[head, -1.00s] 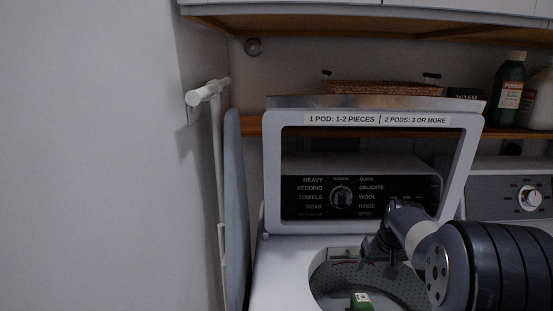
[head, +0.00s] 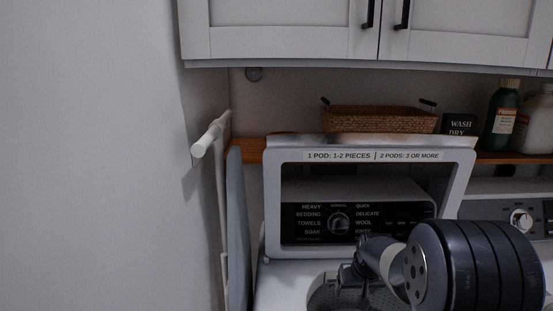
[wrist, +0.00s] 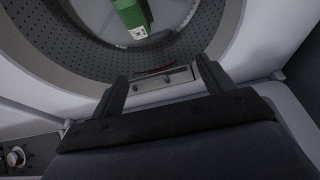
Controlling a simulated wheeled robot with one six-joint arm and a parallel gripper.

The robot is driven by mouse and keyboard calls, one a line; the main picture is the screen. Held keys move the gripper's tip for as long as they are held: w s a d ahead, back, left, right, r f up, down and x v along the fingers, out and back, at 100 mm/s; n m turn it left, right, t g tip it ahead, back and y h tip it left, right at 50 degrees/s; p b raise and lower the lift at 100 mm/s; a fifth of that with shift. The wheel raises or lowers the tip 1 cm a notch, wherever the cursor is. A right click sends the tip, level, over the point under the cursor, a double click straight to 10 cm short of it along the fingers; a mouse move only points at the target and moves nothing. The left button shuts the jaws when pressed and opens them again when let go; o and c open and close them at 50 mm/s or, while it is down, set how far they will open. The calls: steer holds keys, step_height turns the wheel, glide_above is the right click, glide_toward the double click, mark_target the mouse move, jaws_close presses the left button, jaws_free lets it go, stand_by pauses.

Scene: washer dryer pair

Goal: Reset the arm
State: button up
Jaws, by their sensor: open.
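My gripper (wrist: 158,82) is open and empty in the wrist view, its two dark fingers apart over the rim of the washer's tub opening. In the head view my arm comes in from the lower right, and its end is over the washer (head: 285,280), partly hidden by my own arm. The washer's lid (head: 455,200) stands raised, with a label strip about pods. A green box with a white label (wrist: 130,14) is inside the perforated drum (wrist: 62,38). The box does not show in the head view now.
A second machine's panel with a knob (head: 521,221) is at the right. White cabinets (head: 290,30) hang above. A shelf holds a wicker basket (head: 380,119), a small black sign (head: 459,125) and bottles (head: 504,115). A folded ironing board (head: 237,230) stands by the left wall.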

steer(key=s+a+r+p, duration=0.2)
steer(key=s+a+p, duration=0.1)
steer(key=a+p, duration=0.2)
steer(key=p, duration=0.2)
steer(key=shift+s+p, duration=0.35)
steer(key=shift+a+f, duration=0.1)
